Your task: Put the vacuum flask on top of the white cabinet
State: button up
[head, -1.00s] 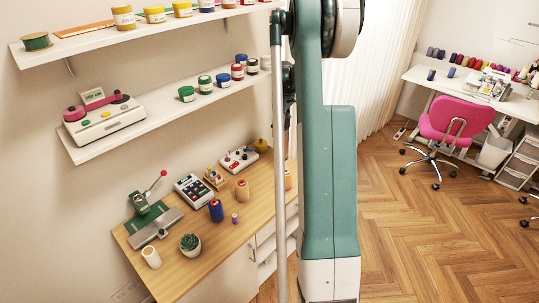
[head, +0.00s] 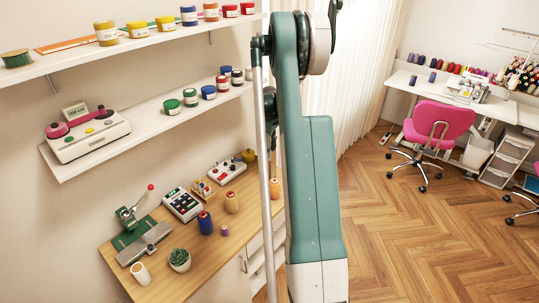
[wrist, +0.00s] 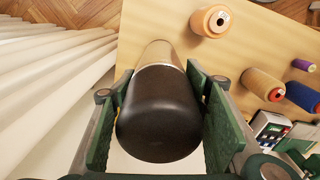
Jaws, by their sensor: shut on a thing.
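The vacuum flask (wrist: 158,120) shows in the wrist view with a dark rounded end towards the camera and a beige body behind it. My gripper (wrist: 160,115) has its green pads on both sides of the flask and is shut on it. In the head view my arm shows, but the flask and my gripper cannot be made out. White drawer fronts (head: 262,258) show below the wooden desk, partly behind my arm. I cannot tell whether these are the white cabinet.
The wooden desk (head: 190,262) holds spools, a calculator, a green press and a plant. Two wall shelves (head: 140,128) with jars hang above it. A white curtain (wrist: 50,75) is close on the left in the wrist view. Open floor (head: 420,240) lies right, before a pink chair (head: 435,125).

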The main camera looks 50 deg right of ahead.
jog(key=shift+f, duration=1.25)
jog(key=o, duration=1.4)
jog(key=shift+c, duration=0.2)
notch_tip(320, 180, up, 12)
jog(key=shift+r, duration=0.15)
jog(key=shift+a, duration=0.1)
